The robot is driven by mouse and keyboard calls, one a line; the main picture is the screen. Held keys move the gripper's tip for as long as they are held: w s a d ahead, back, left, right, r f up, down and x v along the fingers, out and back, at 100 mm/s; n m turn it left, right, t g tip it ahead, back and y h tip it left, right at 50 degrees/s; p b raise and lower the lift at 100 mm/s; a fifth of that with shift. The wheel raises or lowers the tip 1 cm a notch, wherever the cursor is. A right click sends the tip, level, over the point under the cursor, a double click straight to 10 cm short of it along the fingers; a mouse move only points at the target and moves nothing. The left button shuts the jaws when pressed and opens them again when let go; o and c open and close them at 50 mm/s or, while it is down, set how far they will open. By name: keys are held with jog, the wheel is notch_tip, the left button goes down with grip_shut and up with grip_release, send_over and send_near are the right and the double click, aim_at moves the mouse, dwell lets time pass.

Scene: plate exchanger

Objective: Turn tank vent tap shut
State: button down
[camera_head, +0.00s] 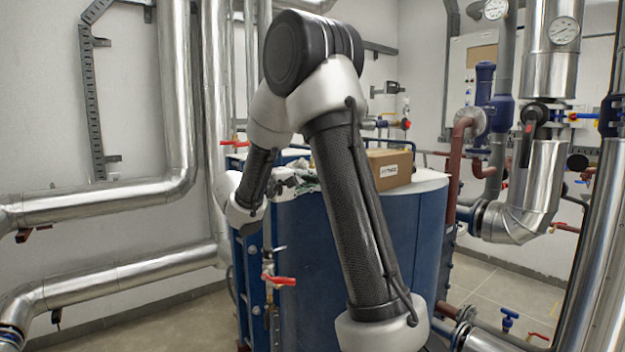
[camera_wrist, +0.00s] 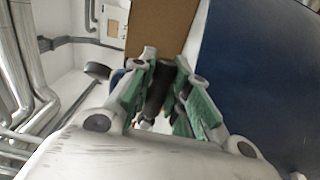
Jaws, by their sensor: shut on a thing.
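The blue tank (camera_head: 310,250) with a pale top stands in the middle of the head view, partly hidden by my arm. My gripper (camera_head: 300,182) is over the left part of the tank's top, small and partly hidden. In the wrist view, my gripper (camera_wrist: 160,85) has its green-padded fingers closed around a dark, rounded piece (camera_wrist: 158,88). This looks like the handle of the tank vent tap, though its body and angle are hidden. The tank's blue side fills the right of the wrist view (camera_wrist: 265,70).
A cardboard box (camera_head: 390,168) stands on the tank top, right of my arm. A red-handled valve (camera_head: 280,281) sticks out at the tank's front left. Silver pipes (camera_head: 110,195) run along the left wall, and more pipework (camera_head: 535,190) stands at the right.

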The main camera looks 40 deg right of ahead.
jog(key=shift+f, duration=0.1)
jog(key=c, duration=1.3)
grip_release()
jog(key=shift+c, duration=0.2)
jog(key=shift+a, duration=0.1)
jog(key=a, duration=1.2)
jog(key=shift+s, duration=0.2)
